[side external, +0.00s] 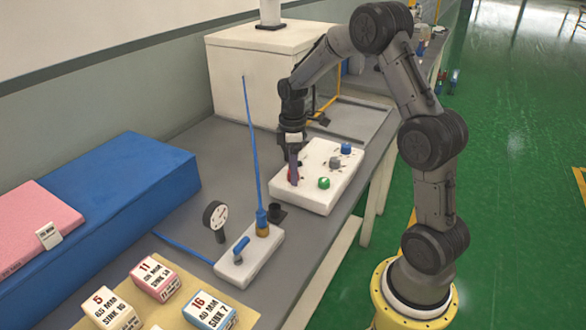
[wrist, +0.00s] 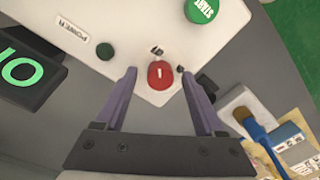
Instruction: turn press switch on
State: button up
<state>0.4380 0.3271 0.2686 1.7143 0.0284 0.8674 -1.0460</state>
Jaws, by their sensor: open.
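A white control box (side external: 318,192) lies on the grey table below my gripper, and its panel also shows in the wrist view (wrist: 130,25). A red switch (wrist: 161,75) with a white mark sits near the panel's corner. It also shows in the side view (side external: 293,175), partly hidden by my gripper. My gripper (wrist: 157,78) is open, with one purple finger on each side of the red switch. I cannot tell whether the fingers touch it. A label reading POWER (wrist: 72,28) and a small dark green round part (wrist: 105,51) are left of the switch.
The panel also carries a green START button (wrist: 202,10), a blue knob (side external: 346,149) and a grey knob (side external: 335,162). A dark display (wrist: 20,72) with green digits is at left. A white valve block (side external: 250,262) with a gauge (side external: 216,216) and an upright blue rod (side external: 251,140) stand nearby.

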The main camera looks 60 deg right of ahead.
grip_shut()
dwell(0.5)
jog(key=m, duration=0.4)
jog(key=shift+m, duration=0.4)
jog(key=m, duration=0.4)
jog(key=shift+m, duration=0.3)
jog(key=m, duration=0.4)
jog(key=shift+m+t, duration=0.4)
jog(key=shift+m, duration=1.9)
jog(key=shift+r, duration=0.1)
